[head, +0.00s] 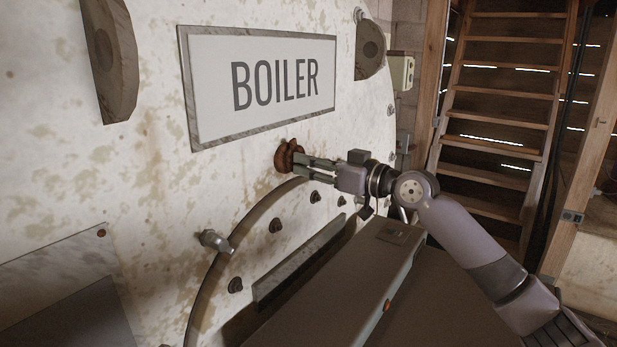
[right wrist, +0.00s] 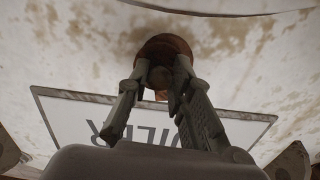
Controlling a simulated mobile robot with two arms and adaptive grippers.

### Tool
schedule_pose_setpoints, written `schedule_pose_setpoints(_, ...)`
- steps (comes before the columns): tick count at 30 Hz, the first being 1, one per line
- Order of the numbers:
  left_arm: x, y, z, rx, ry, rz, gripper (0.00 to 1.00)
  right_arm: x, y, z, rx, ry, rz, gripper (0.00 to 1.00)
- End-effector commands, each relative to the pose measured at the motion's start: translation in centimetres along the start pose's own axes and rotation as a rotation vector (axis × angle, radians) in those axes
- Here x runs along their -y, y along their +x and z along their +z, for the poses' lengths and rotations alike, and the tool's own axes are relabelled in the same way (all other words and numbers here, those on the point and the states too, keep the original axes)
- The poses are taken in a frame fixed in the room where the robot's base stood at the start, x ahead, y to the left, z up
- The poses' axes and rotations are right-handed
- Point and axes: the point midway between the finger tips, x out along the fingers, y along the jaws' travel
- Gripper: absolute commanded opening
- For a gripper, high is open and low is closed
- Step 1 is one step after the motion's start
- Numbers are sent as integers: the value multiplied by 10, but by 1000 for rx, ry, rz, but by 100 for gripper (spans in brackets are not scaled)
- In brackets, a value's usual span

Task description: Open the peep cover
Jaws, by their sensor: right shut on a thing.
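The peep cover (head: 286,154) is a small rusty-brown round piece on the boiler face, just below the BOILER sign. My right gripper (head: 299,164) reaches it from the right, with its fingers shut on it. In the right wrist view the cover (right wrist: 163,45) is a brown disc beyond the fingertips of my right gripper (right wrist: 160,78), which close on its near part. The fingers hide some of the cover, and I cannot see any opening behind it. My left gripper is not in view.
The BOILER sign (head: 262,82) is above the cover. Below are a round flange with several bolts, a clamp handle (head: 216,241) and a dark box-like body (head: 345,285) under my right arm. Wooden stairs (head: 500,110) stand at the back right.

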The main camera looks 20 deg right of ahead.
Motion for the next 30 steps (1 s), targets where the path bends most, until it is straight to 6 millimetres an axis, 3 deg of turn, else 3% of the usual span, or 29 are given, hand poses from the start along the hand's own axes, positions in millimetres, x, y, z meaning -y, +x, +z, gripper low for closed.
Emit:
schedule_pose_setpoints(1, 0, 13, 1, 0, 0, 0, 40, -2, 0, 5, -4, -42, 0, 0)
schedule_pose_setpoints(9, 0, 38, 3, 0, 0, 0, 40, -11, 0, -1, -2, -297, 0, 0)
schedule_pose_setpoints(30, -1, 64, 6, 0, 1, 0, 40, -26, 0, -24, 0, -947, 1, 0)
